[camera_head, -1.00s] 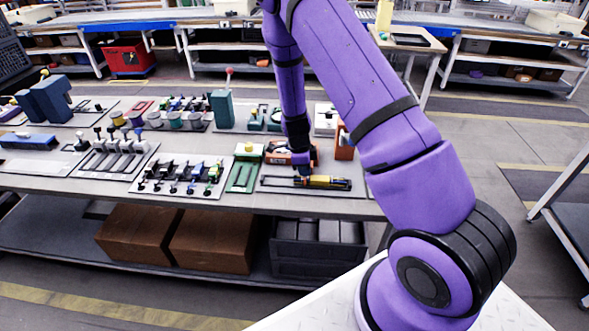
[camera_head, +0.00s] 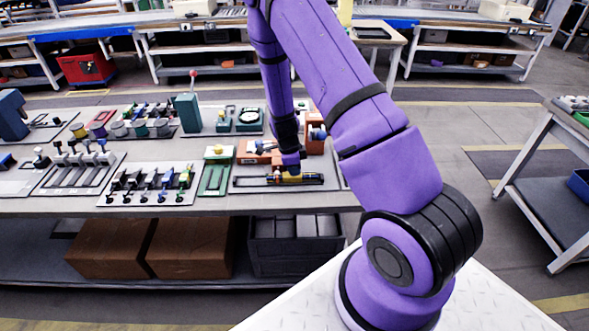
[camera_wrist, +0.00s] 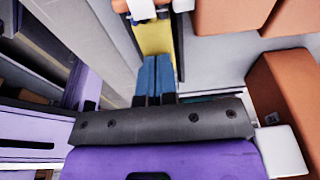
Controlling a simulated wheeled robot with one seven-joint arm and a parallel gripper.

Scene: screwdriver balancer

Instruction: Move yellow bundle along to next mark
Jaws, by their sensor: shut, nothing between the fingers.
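The yellow bundle (camera_head: 310,179) lies in a dark narrow tray (camera_head: 240,182) near the front right edge of the workbench. My gripper (camera_head: 291,167) points down over it, near the tray's middle. In the wrist view, the two blue fingers (camera_wrist: 155,72) are together with nothing between them. Their tips overlap the near end of a yellow strip (camera_wrist: 153,38), which looks like the bundle. I cannot tell whether they touch it. My gripper hides part of the bundle, and marks on the tray are too small to read.
An orange block (camera_head: 256,152) stands just behind the tray; orange blocks also show at right in the wrist view (camera_wrist: 285,110). A green fixture (camera_head: 215,178) with a yellow top sits left of the tray. Several levers and knobs fill the bench further left.

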